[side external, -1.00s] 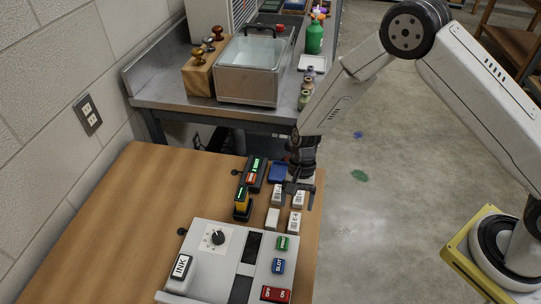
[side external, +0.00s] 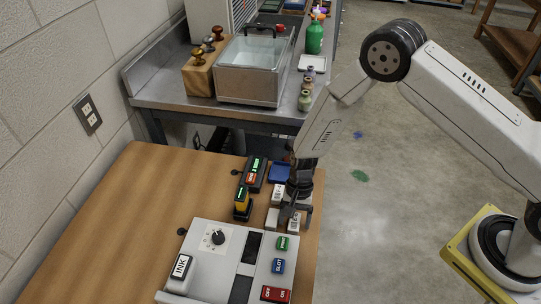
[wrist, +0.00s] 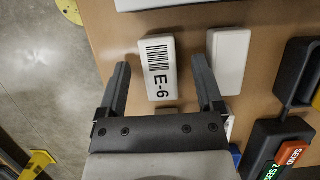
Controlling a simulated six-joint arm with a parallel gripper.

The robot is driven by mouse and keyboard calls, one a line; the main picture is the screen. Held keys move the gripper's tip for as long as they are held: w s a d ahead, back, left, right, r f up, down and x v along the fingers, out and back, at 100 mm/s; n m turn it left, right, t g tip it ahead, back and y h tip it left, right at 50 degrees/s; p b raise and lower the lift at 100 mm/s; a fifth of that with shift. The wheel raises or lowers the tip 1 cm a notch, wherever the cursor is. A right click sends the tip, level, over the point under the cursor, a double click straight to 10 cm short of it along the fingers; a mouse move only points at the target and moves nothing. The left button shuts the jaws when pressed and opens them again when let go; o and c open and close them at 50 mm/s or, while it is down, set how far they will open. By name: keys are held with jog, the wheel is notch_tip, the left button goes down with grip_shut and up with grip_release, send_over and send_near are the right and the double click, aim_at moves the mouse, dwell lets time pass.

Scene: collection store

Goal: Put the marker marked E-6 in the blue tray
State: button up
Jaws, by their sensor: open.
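The white marker marked E-6 (wrist: 161,84), with a barcode, lies on the wooden table between my open fingers in the wrist view. In the side view it appears as the front right white block (side external: 294,224). My gripper (side external: 288,212) is open and low just behind it; I cannot tell whether the fingers touch it. The blue tray (side external: 279,173) is at the table's far right corner, behind my gripper and partly hidden by my arm.
A blank white block (wrist: 229,58) lies beside the marker, close to one finger. Another white block (side external: 278,193) is nearer the tray. A grey control panel (side external: 226,240) stands in front. Black holders with coloured stamps (side external: 242,202) stand left. The table's right edge is close.

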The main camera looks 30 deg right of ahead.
dwell(0.4)
grip_shut()
jog(key=shift+r, duration=0.25)
jog(key=shift+r, duration=0.85)
jog(key=s+d+r, duration=0.4)
jog(key=s+r, duration=0.6)
jog(key=s, duration=0.3)
jog(key=shift+s+d+r, duration=0.15)
jog(key=shift+d+r, duration=0.05)
jog(key=shift+r, duration=0.2)
